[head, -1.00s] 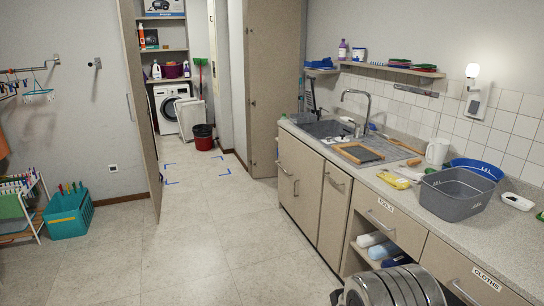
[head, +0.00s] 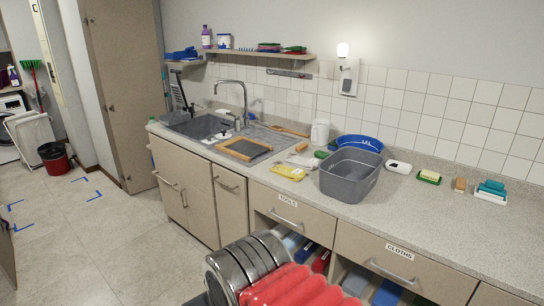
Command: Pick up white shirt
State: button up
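No white shirt can be made out in the head view. My gripper is not in view. A pale hamper-like stand (head: 30,135) is at the far left beside a dark bin with red (head: 54,156); I cannot tell whether any cloth is in it. A washing machine (head: 8,125) is partly cut off at the left edge.
A counter (head: 440,215) with sink (head: 200,126), grey tub (head: 350,178) and blue basin (head: 360,143) runs along the right. Ribbed metal and red items (head: 245,265) fill the bottom middle, unclear.

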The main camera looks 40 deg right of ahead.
aim_at(311, 164)
jog(key=z, duration=0.05)
jog(key=i, duration=1.5)
jog(key=z, duration=0.3)
jog(key=i, duration=1.75)
jog(key=z, duration=0.3)
